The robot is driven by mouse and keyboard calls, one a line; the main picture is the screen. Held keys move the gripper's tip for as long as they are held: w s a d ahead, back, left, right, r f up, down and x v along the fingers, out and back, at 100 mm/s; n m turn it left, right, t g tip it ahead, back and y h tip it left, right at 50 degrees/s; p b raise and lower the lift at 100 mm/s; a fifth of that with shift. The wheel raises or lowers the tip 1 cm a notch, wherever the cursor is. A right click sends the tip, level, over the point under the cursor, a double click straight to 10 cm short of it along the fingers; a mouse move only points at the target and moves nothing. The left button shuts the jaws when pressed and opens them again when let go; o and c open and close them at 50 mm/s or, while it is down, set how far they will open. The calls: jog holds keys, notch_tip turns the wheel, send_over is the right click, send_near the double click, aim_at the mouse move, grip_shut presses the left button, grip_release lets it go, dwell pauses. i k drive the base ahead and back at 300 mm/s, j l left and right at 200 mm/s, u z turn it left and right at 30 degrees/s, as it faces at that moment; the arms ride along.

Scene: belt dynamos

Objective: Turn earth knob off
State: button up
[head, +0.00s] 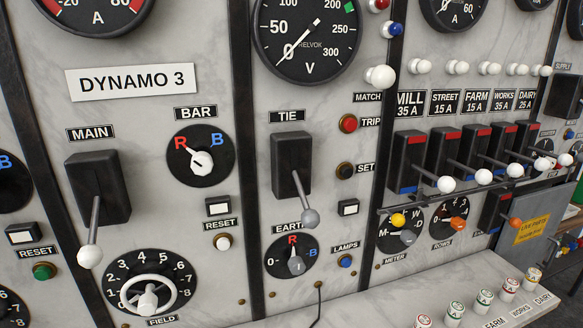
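The earth knob (296,266) is a small grey knob on a round black dial at the bottom of the TIE panel, under the EARTH label. The dial has 0 at left, a red R at top and a blue B at right. The knob's pointer appears to face up toward R, though it is small in the picture. The grey-tipped TIE lever (308,216) hangs just above it, close to the EARTH label. My gripper is not in view.
The MAIN lever (90,256) and the FIELD handwheel (148,296) are to the left. The blue LAMPS button (345,261) is close on the right. A row of white-tipped feeder levers (446,184) juts out further right. A pale ledge (400,296) runs below.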

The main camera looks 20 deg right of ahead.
aim_at(296, 265)
jog(key=j, duration=0.45)
jog(key=i+j, duration=0.15)
jog(key=j, duration=0.75)
jog(key=i, duration=0.05)
